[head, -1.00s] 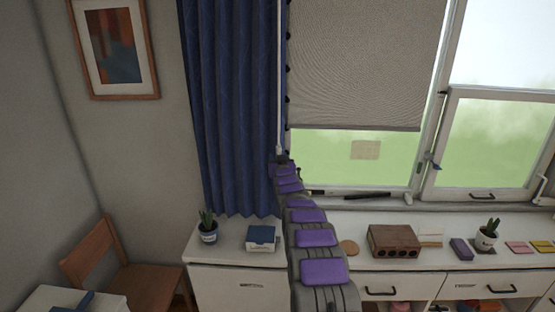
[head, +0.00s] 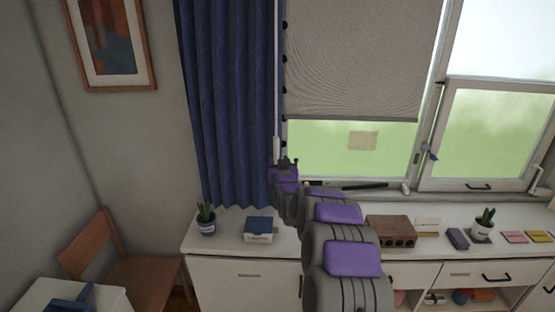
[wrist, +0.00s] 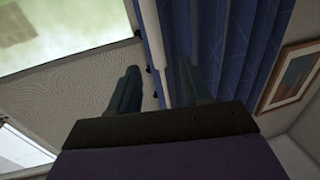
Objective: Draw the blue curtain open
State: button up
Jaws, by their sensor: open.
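The blue curtain (head: 228,100) hangs in folds at the left side of the window, gathered in a narrow width. A thin white wand (head: 277,110) hangs along its right edge. My gripper (head: 286,161) is at the wand's lower end, just right of the curtain. In the wrist view my gripper (wrist: 158,82) is open, with two dark fingers apart. The white wand (wrist: 153,45) runs up behind the gap between them, and the blue curtain (wrist: 232,45) is behind and right of the right finger. I cannot tell whether the fingers touch the wand.
A grey blind (head: 355,60) covers the upper left window pane. A white cabinet (head: 225,245) below carries a potted plant (head: 206,219), a blue-and-white box (head: 259,229) and a brown brick-like block (head: 391,231). A wooden chair (head: 125,255) stands at the left.

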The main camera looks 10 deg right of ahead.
jog(key=shift+s+a, duration=0.15)
jog(key=shift+s, duration=1.25)
jog(key=shift+s+a, duration=0.1)
jog(key=shift+s, duration=1.25)
jog(key=s+a+f+n+g+y+b, duration=0.1)
jog(key=s+a+f+g, duration=0.15)
jog(key=s, duration=0.45)
jog(key=s+a+f+g+y+b, duration=0.1)
jog(key=s+a+g, duration=0.25)
jog(key=s, duration=0.35)
jog(key=s+a+f+n+g+y+b, duration=0.1)
jog(key=s+a+f+g, duration=0.15)
jog(key=s, duration=0.55)
jog(key=s+f+g+b, duration=0.1)
jog(key=s+g, duration=0.2)
jog(key=s, duration=1)
jog(key=s+f+g+h+b, duration=0.1)
jog(key=s+g, duration=0.3)
jog(key=s, duration=1)
jog(key=s+d+f+m+g+b, duration=0.1)
jog(key=s+g, duration=0.3)
jog(key=s, duration=1)
jog(key=shift+f+b, duration=0.3)
jog(key=shift+f, duration=0.4)
